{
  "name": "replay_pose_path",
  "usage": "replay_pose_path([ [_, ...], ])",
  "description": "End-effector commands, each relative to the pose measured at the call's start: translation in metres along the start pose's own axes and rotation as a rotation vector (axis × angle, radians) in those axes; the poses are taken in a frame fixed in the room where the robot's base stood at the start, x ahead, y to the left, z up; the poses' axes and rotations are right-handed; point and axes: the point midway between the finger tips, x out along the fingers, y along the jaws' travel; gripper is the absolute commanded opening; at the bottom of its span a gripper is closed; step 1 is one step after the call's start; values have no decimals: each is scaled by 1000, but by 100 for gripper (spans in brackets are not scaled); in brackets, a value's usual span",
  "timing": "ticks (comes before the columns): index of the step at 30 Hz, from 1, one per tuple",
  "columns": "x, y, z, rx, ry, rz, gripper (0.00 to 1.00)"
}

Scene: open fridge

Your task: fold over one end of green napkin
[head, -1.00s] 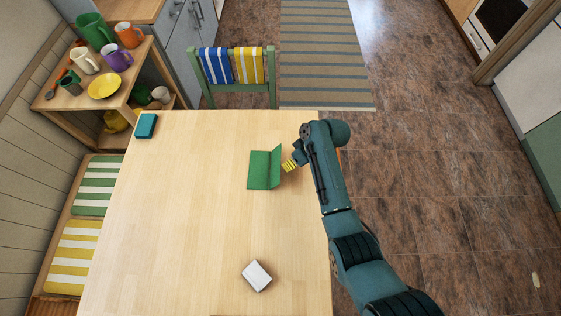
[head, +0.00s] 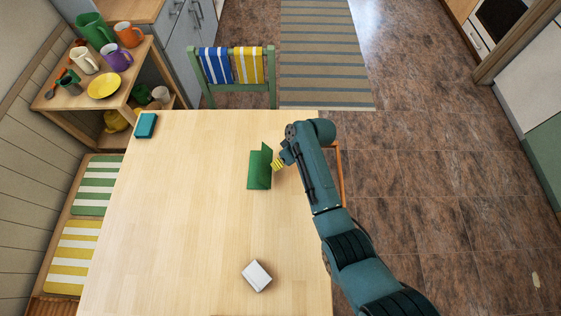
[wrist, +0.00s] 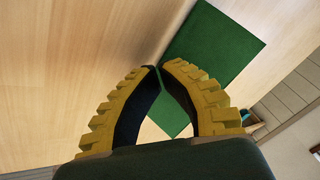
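The green napkin (head: 256,170) lies on the table with its right end raised, standing up steeply from the flat part. My gripper (head: 274,163), with yellow ribbed fingers, is at the right side of this raised end. In the wrist view, the fingertips (wrist: 159,67) come together at the napkin's edge and appear shut on it. The flat part of the napkin (wrist: 215,48) shows beyond the fingers, and a green patch also shows between them. The exact pinch is small and partly hidden by the fingers.
The wooden table (head: 180,230) is mostly bare around the napkin. A teal block-like item (head: 147,125) lies at the far left corner and a white box (head: 257,276) near the front. A green chair (head: 238,95) stands behind the table; a shelf with mugs (head: 125,85) is at the left.

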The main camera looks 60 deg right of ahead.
Motion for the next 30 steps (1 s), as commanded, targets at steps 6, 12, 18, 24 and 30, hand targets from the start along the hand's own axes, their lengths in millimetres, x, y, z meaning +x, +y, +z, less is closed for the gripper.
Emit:
replay_pose_path([
  [6, -11, 12, 12, 2, 1, 0, 0],
  [12, -11, 13, 14, 0, 0, -1, 0],
  [18, -17, 11, 11, 0, 0, 0, 0],
  [24, -38, 2, 3, 0, 0, -1, 0],
  [30, -58, -5, -5, 0, 0, -1, 0],
])
